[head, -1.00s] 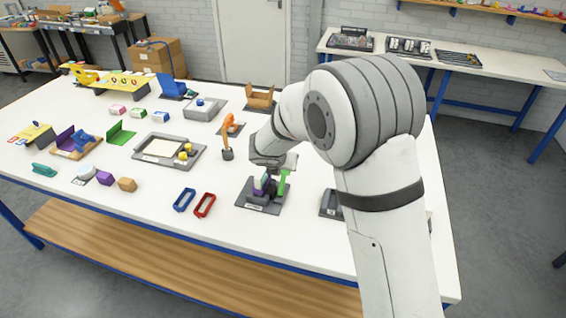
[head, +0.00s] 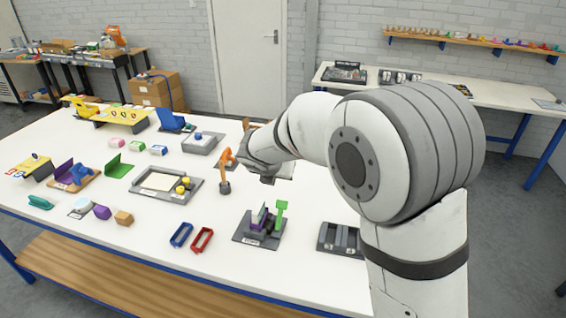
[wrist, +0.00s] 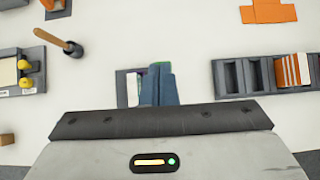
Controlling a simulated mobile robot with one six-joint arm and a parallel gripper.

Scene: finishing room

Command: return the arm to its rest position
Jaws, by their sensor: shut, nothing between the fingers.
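My gripper shows in the head view (head: 268,178) at the end of my white arm, raised above the white table (head: 310,285). In the wrist view its two blue-grey fingers (wrist: 158,86) are together, with nothing between them. In the wrist view the fingers cover part of this fixture. My arm hides part of the table's right side.
A dark slotted tray (wrist: 231,78) holds white-and-orange pieces (wrist: 292,70). Blue (head: 181,235) and red (head: 202,240) frames lie near the front edge. The table between them and the fixture is bare.

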